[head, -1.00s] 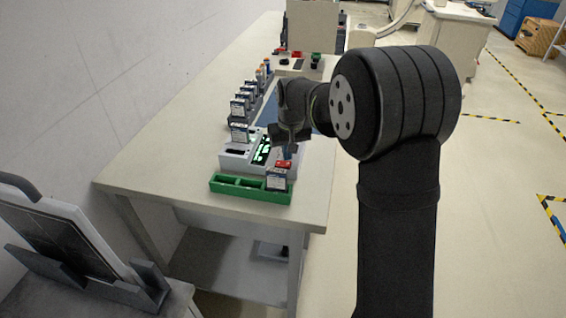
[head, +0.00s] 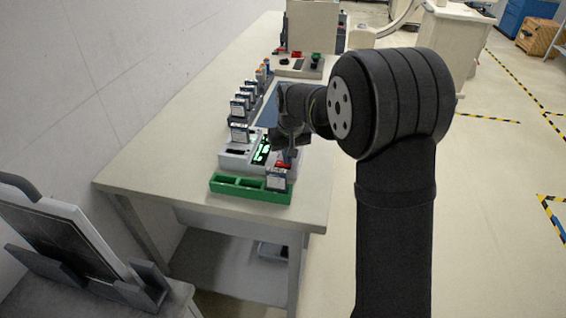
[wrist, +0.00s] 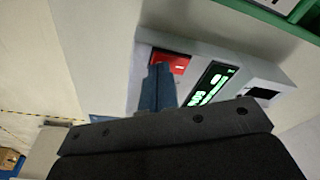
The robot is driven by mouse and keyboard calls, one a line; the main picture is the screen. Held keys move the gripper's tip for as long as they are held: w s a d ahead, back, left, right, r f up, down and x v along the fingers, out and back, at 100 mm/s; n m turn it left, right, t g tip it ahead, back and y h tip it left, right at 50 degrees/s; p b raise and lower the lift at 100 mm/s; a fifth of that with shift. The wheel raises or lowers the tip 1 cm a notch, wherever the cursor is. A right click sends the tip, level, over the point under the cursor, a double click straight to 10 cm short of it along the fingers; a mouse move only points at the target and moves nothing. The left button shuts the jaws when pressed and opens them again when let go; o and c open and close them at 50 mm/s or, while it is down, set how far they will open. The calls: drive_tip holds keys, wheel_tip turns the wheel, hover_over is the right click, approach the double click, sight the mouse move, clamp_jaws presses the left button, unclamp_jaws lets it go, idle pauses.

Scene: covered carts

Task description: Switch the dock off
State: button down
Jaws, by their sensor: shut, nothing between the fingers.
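The dock (head: 233,160) is a light grey box on the bench with a lit green display (head: 261,153). In the wrist view the dock (wrist: 212,55) shows its display (wrist: 213,83), a dark slot (wrist: 262,93) and a red switch (wrist: 172,62). My gripper (wrist: 158,72) is shut and empty, its blue-grey fingertips at the lower edge of the red switch. In the head view my gripper (head: 289,155) points down over the dock's right end, partly hiding the red switch (head: 283,164). I cannot tell whether the fingertips touch it.
A green tray (head: 222,187) holding one battery-like block (head: 276,178) stands in front of the dock. Several similar blocks (head: 240,132) line up behind it on the left. A tablet (head: 62,238) stands on a holder at lower left. The bench's left front is clear.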

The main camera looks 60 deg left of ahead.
drive_tip(key=shift+f, duration=0.1)
drive_tip(key=shift+r, duration=3.55)
drive_tip(key=shift+f, duration=3.6)
drive_tip(key=shift+r, duration=0.1)
drive_tip(key=shift+r, duration=0.1)
